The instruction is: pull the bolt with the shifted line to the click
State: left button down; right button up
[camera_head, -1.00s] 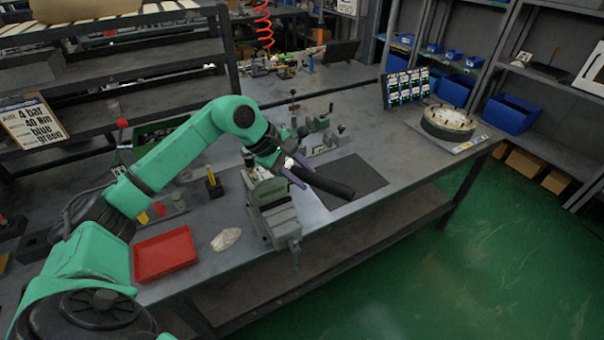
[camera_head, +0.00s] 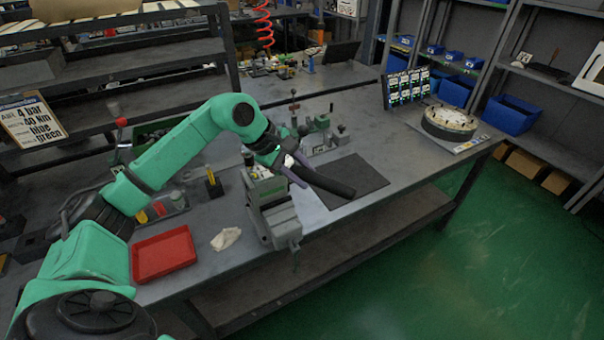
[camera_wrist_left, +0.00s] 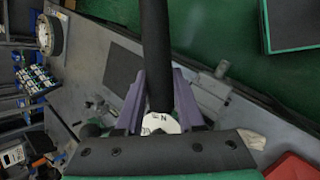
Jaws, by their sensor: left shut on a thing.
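My left gripper (camera_head: 298,171), with purple fingers, is shut on a black round bar (camera_head: 330,184) like a wrench handle. The bar juts past the fingers to the right in the head view, above the bench. In the left wrist view the bar (camera_wrist_left: 155,55) lies between the fingers (camera_wrist_left: 160,98), with a white lettered disc (camera_wrist_left: 160,124) at its near end. A grey vise (camera_head: 273,215) with a valve block (camera_head: 265,186) stands just below and left of the gripper. The bolts and their lines are too small or hidden to make out. My right gripper is not in view.
A red tray (camera_head: 163,255) and a pale rag (camera_head: 226,238) lie left of the vise. A dark mat (camera_head: 352,178) lies under and beyond the bar. A round fixture (camera_head: 449,123) stands at the bench's far right. A sign (camera_head: 33,121) reads 4 bar, 40 Nm, blue, green.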

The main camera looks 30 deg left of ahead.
pick_arm(q)
jog(key=shift+f+b, duration=0.9)
jog(key=shift+b, duration=0.05)
dwell(0.5)
jog(key=shift+s+a+f+m+b, duration=0.1)
jog(key=shift+s+m+b, duration=0.25)
jog(key=shift+b, duration=0.1)
jog(key=shift+s+a+m+g+h+b, duration=0.15)
jog(key=shift+s+m+g+h+b, duration=0.25)
jog(key=shift+s+m+b, duration=0.45)
jog(key=shift+s, duration=0.1)
